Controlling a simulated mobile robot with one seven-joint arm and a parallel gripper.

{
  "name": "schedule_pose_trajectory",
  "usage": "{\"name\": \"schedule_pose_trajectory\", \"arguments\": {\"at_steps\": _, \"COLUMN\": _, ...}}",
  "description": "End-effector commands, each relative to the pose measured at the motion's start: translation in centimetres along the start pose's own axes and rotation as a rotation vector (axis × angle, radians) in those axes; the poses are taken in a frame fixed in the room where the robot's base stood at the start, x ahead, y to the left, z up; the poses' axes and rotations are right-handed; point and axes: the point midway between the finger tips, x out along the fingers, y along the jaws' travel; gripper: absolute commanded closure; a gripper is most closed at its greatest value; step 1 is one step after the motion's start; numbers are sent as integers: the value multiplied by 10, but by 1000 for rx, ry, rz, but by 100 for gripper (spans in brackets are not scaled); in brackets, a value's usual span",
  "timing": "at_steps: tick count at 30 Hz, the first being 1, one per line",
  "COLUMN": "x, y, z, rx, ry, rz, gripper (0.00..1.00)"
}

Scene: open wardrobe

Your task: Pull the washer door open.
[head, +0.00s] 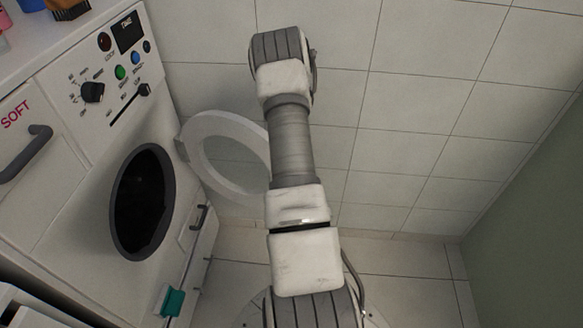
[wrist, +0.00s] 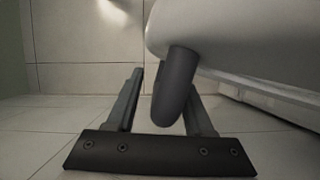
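The washer door (head: 207,178) is a white ring with a clear middle. In the head view it stands swung wide open from the front, with its right part hidden behind my arm. The dark round drum opening (head: 142,202) is uncovered. In the wrist view the door's pale rim (wrist: 235,60) fills the upper right, and its dark rounded handle (wrist: 175,88) sticks down between my fingers. My gripper (wrist: 166,90) is open around the handle. A gap shows between the left finger and the handle; whether the right finger touches it I cannot tell. The head view hides my gripper.
The washer front (head: 75,215) has a control panel with a knob (head: 92,92) and buttons. A SOFT drawer with a dark handle (head: 27,153) is at left. A tiled wall (head: 420,120) stands behind. A teal object (head: 173,302) is low by the washer. Tiled floor (head: 400,265) is clear at right.

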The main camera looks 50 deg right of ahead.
Motion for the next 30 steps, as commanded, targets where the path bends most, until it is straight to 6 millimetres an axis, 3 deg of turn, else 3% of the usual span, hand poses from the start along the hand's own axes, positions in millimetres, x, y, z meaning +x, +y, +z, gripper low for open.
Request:
{"name": "schedule_pose_trajectory", "arguments": {"at_steps": 7, "x": -11, "y": -1, "z": 0, "rx": -1, "ry": 2, "rz": -1, "gripper": 48}}
{"name": "schedule_pose_trajectory", "arguments": {"at_steps": 18, "x": -68, "y": 0, "z": 0, "rx": 0, "ry": 3, "rz": 0, "gripper": 48}}
{"name": "schedule_pose_trajectory", "arguments": {"at_steps": 30, "x": -75, "y": 0, "z": 0, "rx": 0, "ry": 0, "rz": 0, "gripper": 50}}
